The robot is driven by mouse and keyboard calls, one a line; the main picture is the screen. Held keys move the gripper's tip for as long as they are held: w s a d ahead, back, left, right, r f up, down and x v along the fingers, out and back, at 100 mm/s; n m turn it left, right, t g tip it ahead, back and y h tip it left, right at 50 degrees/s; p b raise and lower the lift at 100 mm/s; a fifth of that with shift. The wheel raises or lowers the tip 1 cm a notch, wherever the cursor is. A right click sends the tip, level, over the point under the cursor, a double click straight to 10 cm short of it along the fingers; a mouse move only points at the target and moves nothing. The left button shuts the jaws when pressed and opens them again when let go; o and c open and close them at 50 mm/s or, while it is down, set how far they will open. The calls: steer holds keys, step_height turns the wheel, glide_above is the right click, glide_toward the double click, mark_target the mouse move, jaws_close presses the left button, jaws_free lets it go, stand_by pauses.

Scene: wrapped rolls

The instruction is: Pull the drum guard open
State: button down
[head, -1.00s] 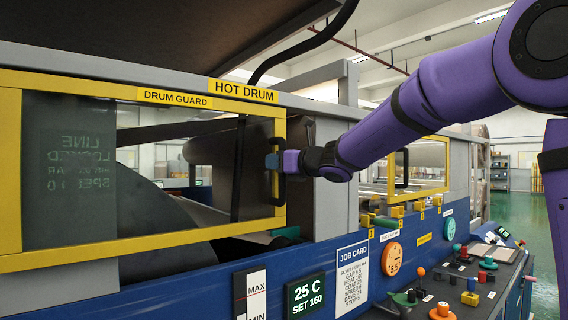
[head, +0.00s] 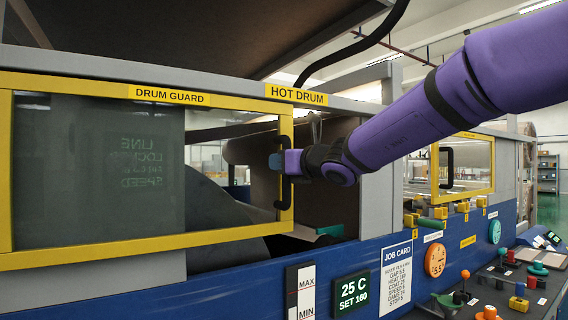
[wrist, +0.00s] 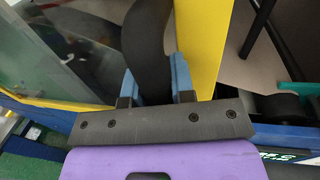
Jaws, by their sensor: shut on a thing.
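The drum guard (head: 120,245) is a yellow-framed clear panel with a "DRUM GUARD" label, at the left of the head view. Its black upright handle (head: 286,198) is on the right frame bar. My gripper (head: 276,162) is shut on this handle, coming from the right. In the wrist view the blue fingers (wrist: 155,85) stand on both sides of the dark handle (wrist: 147,40), with the yellow frame (wrist: 200,45) beside it. Right of the guard's edge is an open gap, showing the dark interior up to a grey post (head: 376,200).
A "HOT DRUM" label (head: 297,95) is on the top rail. A second yellow-framed guard (head: 462,186) stands further right. Below are a display reading 25 C, set 160 (head: 351,292), a job card (head: 396,277) and a control panel with knobs (head: 500,290).

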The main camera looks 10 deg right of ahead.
steer(key=c, duration=1)
jaws_free()
steer(key=v, duration=1.1)
steer(key=shift+w, duration=0.1)
